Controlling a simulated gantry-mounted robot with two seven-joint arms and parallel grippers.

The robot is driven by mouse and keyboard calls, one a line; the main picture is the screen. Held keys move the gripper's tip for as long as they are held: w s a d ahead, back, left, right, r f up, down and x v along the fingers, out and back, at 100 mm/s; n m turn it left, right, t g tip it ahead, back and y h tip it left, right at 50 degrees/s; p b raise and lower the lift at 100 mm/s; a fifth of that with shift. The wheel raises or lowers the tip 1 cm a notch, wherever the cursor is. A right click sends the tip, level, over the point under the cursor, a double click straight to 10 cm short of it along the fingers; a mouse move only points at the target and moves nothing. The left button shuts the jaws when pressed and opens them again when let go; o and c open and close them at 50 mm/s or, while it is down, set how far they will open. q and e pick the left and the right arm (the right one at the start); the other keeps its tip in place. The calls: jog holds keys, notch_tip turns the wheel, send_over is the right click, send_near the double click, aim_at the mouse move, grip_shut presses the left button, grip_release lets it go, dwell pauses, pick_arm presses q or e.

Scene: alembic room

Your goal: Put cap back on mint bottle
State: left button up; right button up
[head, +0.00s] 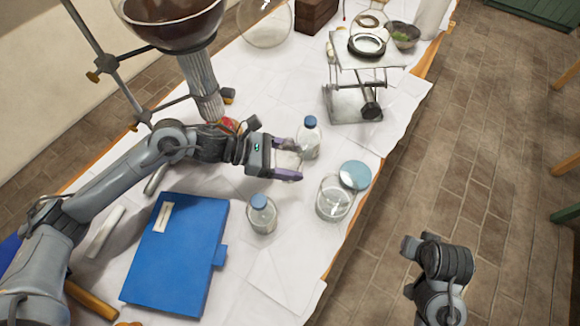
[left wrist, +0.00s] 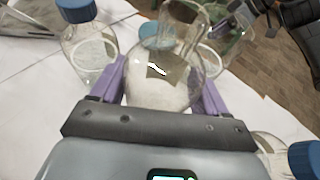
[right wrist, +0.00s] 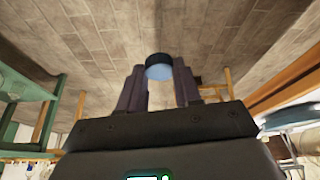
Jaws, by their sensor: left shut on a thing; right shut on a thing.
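My left gripper (head: 287,160) is shut on an uncapped clear glass bottle (left wrist: 165,80), held between its purple fingers above the white-covered table. The bottle's neck points up and away in the left wrist view, with a light label on its side. I cannot read whether it is the mint bottle. My right gripper (right wrist: 160,92) is shut on a small round blue cap (right wrist: 159,67), with its pale blue face toward the camera. In the head view the right wrist (head: 442,260) is off the table's right side, over the floor; the cap is hidden there.
Two blue-capped bottles stand nearby, one behind (head: 310,138) and one in front (head: 261,214). A wide glass jar (head: 334,200) and a blue disc (head: 355,175) are near the right edge. A blue binder (head: 175,255) lies left; a lab jack (head: 358,95) stands behind.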

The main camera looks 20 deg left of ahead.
aim_at(290, 168)
pick_arm(q)
jog(key=shift+f+b, duration=0.5)
jog(key=shift+f, duration=1.35)
pick_arm(e)
jog(key=shift+f, duration=0.5)
jog(key=shift+f, duration=0.1)
pick_arm(q)
jog(key=shift+f, duration=0.2)
pick_arm(e)
jog(key=shift+f, duration=0.15)
pick_arm(q)
jog(key=o, duration=1.5)
jog(key=shift+r, duration=0.1)
